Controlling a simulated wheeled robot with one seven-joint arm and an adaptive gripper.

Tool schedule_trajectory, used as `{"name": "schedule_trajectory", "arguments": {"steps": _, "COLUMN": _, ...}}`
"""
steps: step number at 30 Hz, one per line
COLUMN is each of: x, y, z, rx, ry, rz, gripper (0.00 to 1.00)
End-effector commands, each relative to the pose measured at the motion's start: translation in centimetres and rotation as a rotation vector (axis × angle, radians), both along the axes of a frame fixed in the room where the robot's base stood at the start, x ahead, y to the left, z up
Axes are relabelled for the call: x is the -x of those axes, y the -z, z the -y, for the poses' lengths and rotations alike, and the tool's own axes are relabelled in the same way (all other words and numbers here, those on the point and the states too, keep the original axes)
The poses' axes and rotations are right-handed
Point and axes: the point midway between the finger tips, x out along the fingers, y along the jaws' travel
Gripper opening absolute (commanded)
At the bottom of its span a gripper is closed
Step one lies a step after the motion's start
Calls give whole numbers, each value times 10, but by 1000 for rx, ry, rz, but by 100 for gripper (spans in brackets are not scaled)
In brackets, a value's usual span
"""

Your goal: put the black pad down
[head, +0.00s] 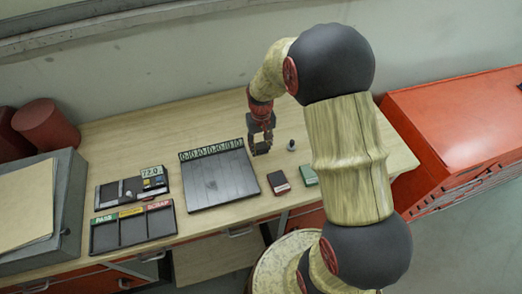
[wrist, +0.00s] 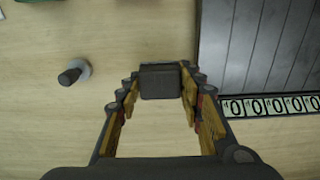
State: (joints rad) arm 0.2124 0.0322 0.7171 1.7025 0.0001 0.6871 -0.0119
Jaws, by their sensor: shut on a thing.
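My gripper (wrist: 160,95) is shut on the black pad (wrist: 161,81), a small dark block held between its fingertips. The pad is over the bare wooden table, beside the dark slatted board. In the head view my gripper (head: 261,140) points down just right of that board, with the pad (head: 261,148) low at its tips. I cannot tell whether the pad touches the table.
The slatted board (head: 218,180) has a row of number tags. A small dark knob on a pale base (head: 291,145) stands to the right. A dark red-edged box (head: 278,182) and green box (head: 308,175) lie near the front. PASS/SCRAP tray (head: 133,230) is at left.

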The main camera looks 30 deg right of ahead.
Motion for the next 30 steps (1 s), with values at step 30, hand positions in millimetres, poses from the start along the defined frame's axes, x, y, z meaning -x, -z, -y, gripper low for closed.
{"name": "schedule_trajectory", "arguments": {"steps": 30, "x": 5, "y": 43, "z": -1, "rx": -2, "ry": 0, "rz": -10, "gripper": 43}}
